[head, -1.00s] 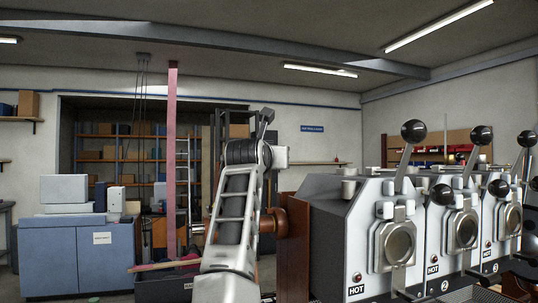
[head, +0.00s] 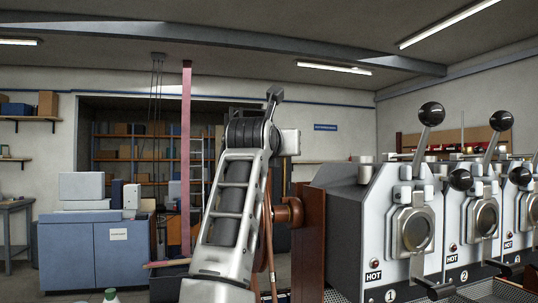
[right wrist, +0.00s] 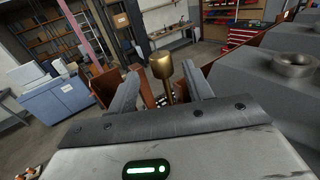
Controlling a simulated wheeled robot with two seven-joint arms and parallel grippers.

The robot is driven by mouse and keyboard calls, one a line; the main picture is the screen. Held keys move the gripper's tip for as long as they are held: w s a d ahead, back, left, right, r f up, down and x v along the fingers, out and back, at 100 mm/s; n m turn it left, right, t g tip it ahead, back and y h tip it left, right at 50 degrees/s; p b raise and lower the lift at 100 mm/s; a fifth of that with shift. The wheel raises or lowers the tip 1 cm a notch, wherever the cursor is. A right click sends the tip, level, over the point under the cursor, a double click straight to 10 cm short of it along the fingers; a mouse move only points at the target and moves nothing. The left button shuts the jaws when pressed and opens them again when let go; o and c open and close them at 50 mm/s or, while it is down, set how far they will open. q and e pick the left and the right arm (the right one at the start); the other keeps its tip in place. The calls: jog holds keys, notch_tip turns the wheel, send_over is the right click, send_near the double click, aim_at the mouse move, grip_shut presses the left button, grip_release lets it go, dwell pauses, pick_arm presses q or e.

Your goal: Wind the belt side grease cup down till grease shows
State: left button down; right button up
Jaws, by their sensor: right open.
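A brass grease cup (right wrist: 162,68) with a round cap on a narrower stem shows in the right wrist view. It lies between the two fingers of my right gripper (right wrist: 161,80) in the picture. The gripper is open, with a gap on each side of the cup. I cannot tell how deep the cup is between the fingers. No grease is visible on it. In the head view my arm stands in the middle and its gripper is hidden. I cannot pick out the cup there. My left gripper is out of view.
A row of grey roasters (head: 395,230) marked HOT, with black-knobbed levers, stands at right. A brown wooden post (head: 309,240) and a reddish shaft hub (head: 288,212) are beside my arm. A blue cabinet (head: 75,255) and shelving stand at left. Open floor lies left of the machine.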

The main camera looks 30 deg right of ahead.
jog(key=b+v, duration=0.3)
jog(key=v, duration=0.7)
dwell(1.1)
